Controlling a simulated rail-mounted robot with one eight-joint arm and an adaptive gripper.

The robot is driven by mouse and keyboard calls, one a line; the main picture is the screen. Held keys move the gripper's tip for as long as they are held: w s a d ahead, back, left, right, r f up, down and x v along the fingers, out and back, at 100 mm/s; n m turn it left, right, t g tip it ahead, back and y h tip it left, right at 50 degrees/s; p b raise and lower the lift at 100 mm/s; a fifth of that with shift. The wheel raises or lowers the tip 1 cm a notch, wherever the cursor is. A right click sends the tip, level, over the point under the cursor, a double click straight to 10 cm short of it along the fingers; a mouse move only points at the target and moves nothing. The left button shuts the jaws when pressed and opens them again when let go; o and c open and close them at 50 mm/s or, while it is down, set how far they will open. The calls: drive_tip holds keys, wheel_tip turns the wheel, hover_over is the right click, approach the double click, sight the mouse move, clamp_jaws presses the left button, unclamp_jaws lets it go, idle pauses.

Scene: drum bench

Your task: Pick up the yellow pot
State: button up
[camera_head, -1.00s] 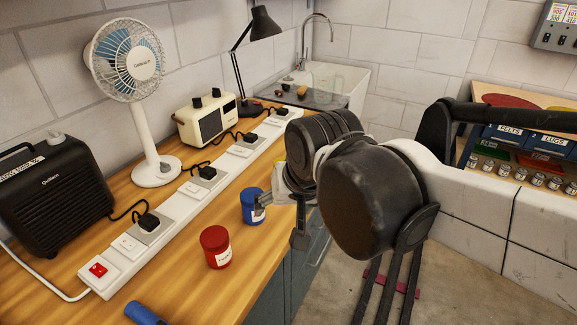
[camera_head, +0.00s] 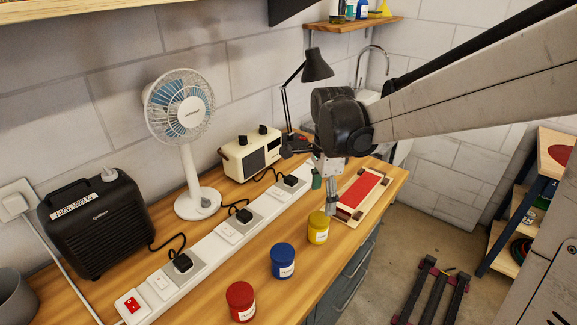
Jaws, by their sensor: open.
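The yellow pot (camera_head: 318,228) stands upright on the wooden bench, with a pale label on its front. It is the farthest of a row of pots along the bench's front edge. My gripper (camera_head: 330,208) points down just behind and to the right of the yellow pot in the picture. It is open, and its fingers are small and partly hidden by the pot, so I cannot tell whether they touch it. The blue pot (camera_head: 283,261) and the red pot (camera_head: 240,301) stand nearer, both clear of my gripper.
A long white power strip (camera_head: 205,255) with black plugs runs behind the pots. Behind it are a black heater (camera_head: 95,225), a white fan (camera_head: 190,130), a cream radio (camera_head: 252,153) and a black lamp (camera_head: 316,66).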

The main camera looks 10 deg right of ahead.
sight(321, 217)
drive_tip(key=shift+w+d+f+m, duration=0.2)
drive_tip(key=shift+w+d+m, duration=0.05)
drive_tip(key=shift+w+m, duration=0.2)
drive_tip(key=shift+f, duration=0.4)
wheel_tip(321, 217, down, 8)
drive_tip(key=shift+r, duration=0.1)
drive_tip(key=shift+w+a+f, duration=0.1)
drive_tip(key=shift+a+f, duration=0.05)
drive_tip(key=shift+f, duration=1.15)
drive_tip(key=shift+a+f, duration=0.1)
drive_tip(key=shift+f, duration=1.15)
drive_tip(key=c, duration=1.3)
drive_tip(key=shift+r, duration=0.2)
